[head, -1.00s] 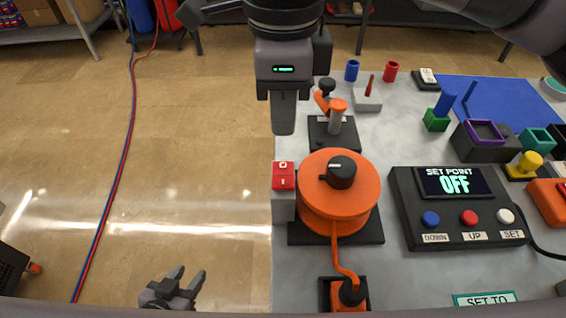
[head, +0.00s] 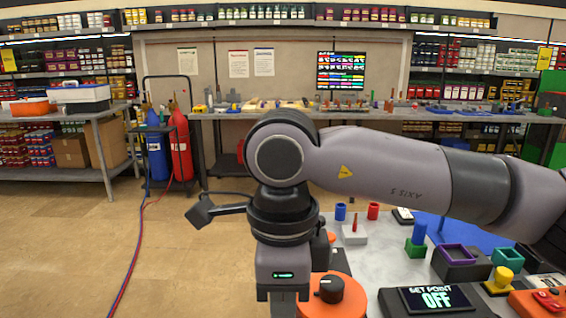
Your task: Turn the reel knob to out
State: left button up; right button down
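The orange reel (head: 343,308) is at the bottom edge of the head view, with its lower part cut off. The black reel knob (head: 331,289) sits on top of it, with a small mark toward its left side. My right arm comes in from the right, and my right gripper (head: 283,296) points down just left of the knob in the picture, apart from it. Its fingertips are cut off by the frame edge, so I cannot tell whether it is open or shut. My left gripper is out of view.
The set point box (head: 437,300) reads OFF, right of the reel. Gas cylinders and shelves are farther back.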

aim_at(331, 287)
jog(key=k, duration=1.05)
